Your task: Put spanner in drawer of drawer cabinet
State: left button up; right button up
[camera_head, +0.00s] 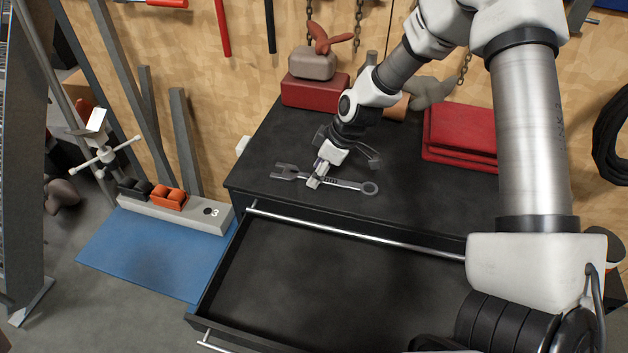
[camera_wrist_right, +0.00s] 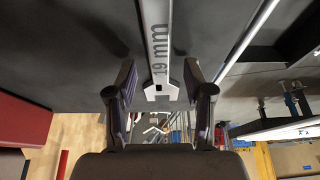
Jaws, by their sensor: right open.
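The grey spanner (camera_head: 349,184) lies flat on the black top of the drawer cabinet (camera_head: 265,165). Its open jaw points left and its ring end right. In the right wrist view the spanner (camera_wrist_right: 157,45), marked "19 mm", runs between the fingers. My right gripper (camera_head: 318,180) is over the spanner's left half and hides a little of it; its fingers (camera_wrist_right: 158,85) are apart on either side. Contact with the spanner cannot be told. The drawer (camera_head: 310,285) is pulled out below the top, and its visible floor is empty. My left gripper is not in view.
A metal bar (camera_head: 350,235) runs along the cabinet front. A blue mat (camera_head: 150,250) lies on the floor left.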

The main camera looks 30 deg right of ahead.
aim_at(358, 312)
jog(key=k+j, duration=0.15)
jog(key=k, duration=0.3)
jog(key=k+j, duration=0.1)
jog(key=k, duration=0.3)
